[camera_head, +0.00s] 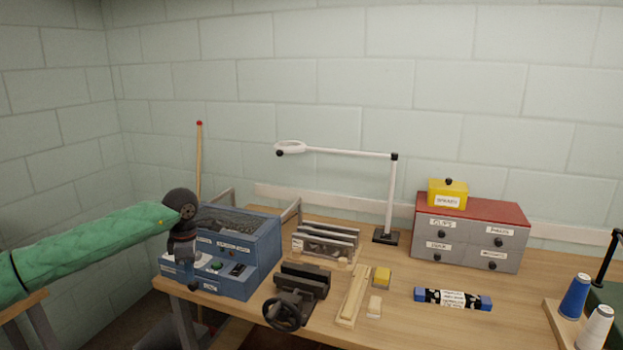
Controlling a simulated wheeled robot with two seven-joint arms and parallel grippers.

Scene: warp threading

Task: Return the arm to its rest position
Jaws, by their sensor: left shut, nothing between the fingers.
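My left arm (85,245), in a green padded sleeve, reaches in from the left edge, roughly level. Its dark wrist bends downward at the end, and my left gripper (194,284) hangs in front of the left side of a blue machine (240,235). The gripper is shut and holds nothing. It hides part of the machine's front; I cannot tell if it touches it. My right gripper is not in view.
A black vise (302,284) with a handwheel sits right of the machine.

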